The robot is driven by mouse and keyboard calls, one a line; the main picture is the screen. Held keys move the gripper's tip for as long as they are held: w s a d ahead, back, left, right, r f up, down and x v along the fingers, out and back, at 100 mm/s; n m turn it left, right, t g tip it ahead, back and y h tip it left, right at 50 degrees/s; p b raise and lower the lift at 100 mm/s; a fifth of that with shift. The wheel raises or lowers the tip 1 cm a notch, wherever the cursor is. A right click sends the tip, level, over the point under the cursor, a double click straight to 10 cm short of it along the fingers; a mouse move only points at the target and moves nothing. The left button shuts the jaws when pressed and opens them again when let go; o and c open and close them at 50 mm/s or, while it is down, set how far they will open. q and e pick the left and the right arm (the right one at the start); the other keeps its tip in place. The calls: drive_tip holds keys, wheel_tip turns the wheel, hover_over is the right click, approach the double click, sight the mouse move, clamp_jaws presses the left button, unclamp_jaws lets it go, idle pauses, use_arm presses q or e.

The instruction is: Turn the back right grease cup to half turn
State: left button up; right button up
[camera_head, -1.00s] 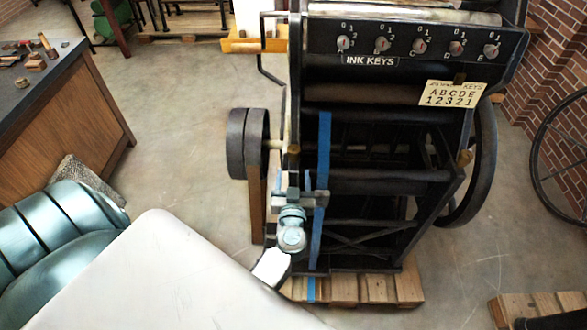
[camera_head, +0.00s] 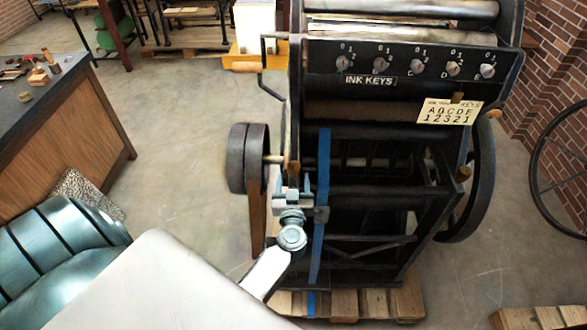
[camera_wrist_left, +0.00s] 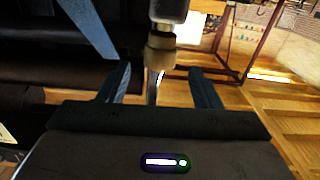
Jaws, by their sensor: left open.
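My left gripper (camera_head: 298,196) is at the left front post of the black press, its arm coming in from lower left. In the left wrist view its two fingers (camera_wrist_left: 160,72) are apart. A brass-coloured cup (camera_wrist_left: 160,46) under a grey metal part shows between and just beyond the fingertips, with a thin bright stem pointing down between them. I see no contact. Small brass fittings show on the press's right side, one low (camera_head: 463,173) and one by the card (camera_head: 458,97). I cannot tell which is the back right grease cup. My right gripper is not in view.
The press stands on a wooden pallet (camera_head: 345,304). Its ink-key panel (camera_head: 400,62) and a card (camera_head: 447,111) face me. A dark pulley (camera_head: 246,158) sticks out left, and a large wheel (camera_head: 478,180) stands right. A workbench (camera_head: 75,130) is at left.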

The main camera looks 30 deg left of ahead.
sight(293, 172)
use_arm(q)
drive_tip(key=shift+x, duration=2.05)
drive_tip(key=c, duration=1)
drive_tip(key=shift+a+m+t+h+p, duration=0.1)
drive_tip(key=shift+m+t+h+p, duration=0.3)
drive_tip(key=shift+m+t+h, duration=0.55)
drive_tip(key=shift+g, duration=0.25)
drive_tip(key=o, duration=1)
